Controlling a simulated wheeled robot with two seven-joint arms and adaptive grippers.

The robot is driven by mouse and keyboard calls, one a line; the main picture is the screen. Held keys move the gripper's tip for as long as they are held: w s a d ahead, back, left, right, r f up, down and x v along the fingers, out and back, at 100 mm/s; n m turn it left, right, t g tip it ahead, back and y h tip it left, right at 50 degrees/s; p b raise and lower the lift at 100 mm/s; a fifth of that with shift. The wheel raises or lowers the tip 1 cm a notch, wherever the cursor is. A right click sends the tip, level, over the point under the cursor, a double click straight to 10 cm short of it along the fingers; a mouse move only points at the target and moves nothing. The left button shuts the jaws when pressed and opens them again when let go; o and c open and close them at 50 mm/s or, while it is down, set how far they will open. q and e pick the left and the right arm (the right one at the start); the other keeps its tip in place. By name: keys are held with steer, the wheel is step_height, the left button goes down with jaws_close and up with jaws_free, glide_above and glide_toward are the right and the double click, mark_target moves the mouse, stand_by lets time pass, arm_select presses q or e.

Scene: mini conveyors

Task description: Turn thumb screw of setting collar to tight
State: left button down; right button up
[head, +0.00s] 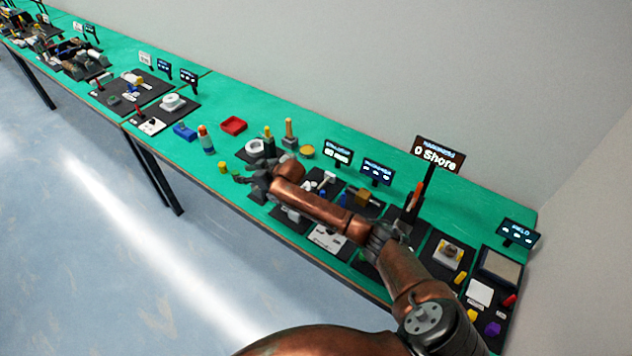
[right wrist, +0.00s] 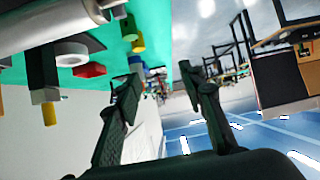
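A thick white ring (head: 255,147), which looks like the setting collar, lies on a dark mat on the green bench in the head view. It also shows in the right wrist view (right wrist: 71,54), to the left of my fingers. I cannot make out its thumb screw or any tight mark. My right gripper (head: 248,178) is by the front edge of the bench, in front of the ring and apart from it. In the right wrist view its two fingers (right wrist: 160,88) stand apart with nothing between them. My left gripper does not show.
A post with a wooden-coloured top (head: 289,131), a yellow disc (head: 307,152), a red tray (head: 233,125) and a bottle (head: 206,140) stand around the ring. A yellow cylinder (head: 222,167) is left of my gripper. Small display signs (head: 339,154) line the back.

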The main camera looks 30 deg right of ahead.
steer(key=s+d+g+h+p, duration=0.25)
steer(key=s+d, duration=0.35)
steer(key=d, duration=0.8)
steer(key=g+p, duration=0.1)
steer(key=g, duration=0.3)
glide_toward(314, 184)
steer(key=shift+a+f+m+h, duration=0.2)
steer(key=shift+a+m+h, duration=0.1)
steer(key=shift+a+h, duration=0.05)
steer(key=x, duration=0.7)
steer(key=shift+f, duration=0.2)
steer(key=shift+c, duration=0.5)
jaws_close()
